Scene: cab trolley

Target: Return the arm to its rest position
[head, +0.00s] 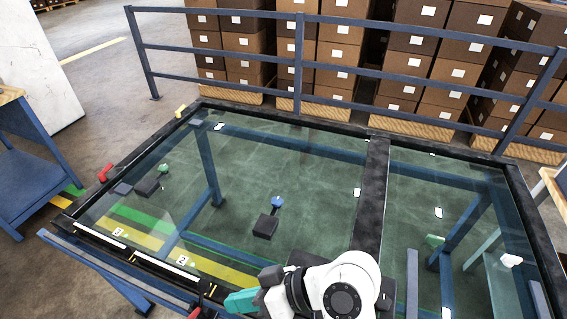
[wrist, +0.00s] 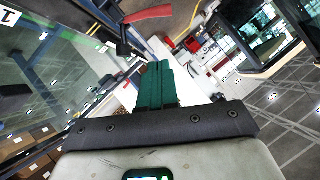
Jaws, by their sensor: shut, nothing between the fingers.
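My white arm folds over the near edge of the glass panel in the head view. My gripper (head: 242,300) points left there, its teal fingers low at the bottom edge of the picture. In the wrist view, the teal fingers of my gripper (wrist: 155,82) lie together, shut and empty. The glass panel (head: 320,190) in its black frame stretches out beyond the arm. A red handle (head: 105,173) sits on the frame's left side; a red handle (wrist: 148,14) also shows beyond the fingertips in the wrist view, apart from them.
A blue-knobbed lever (head: 277,202) and a green-knobbed lever (head: 163,168) stand on dark blocks. A blue railing (head: 298,62) and stacked boxes (head: 340,52) stand behind. Open floor (head: 90,110) lies left, beside a blue trolley (head: 30,165).

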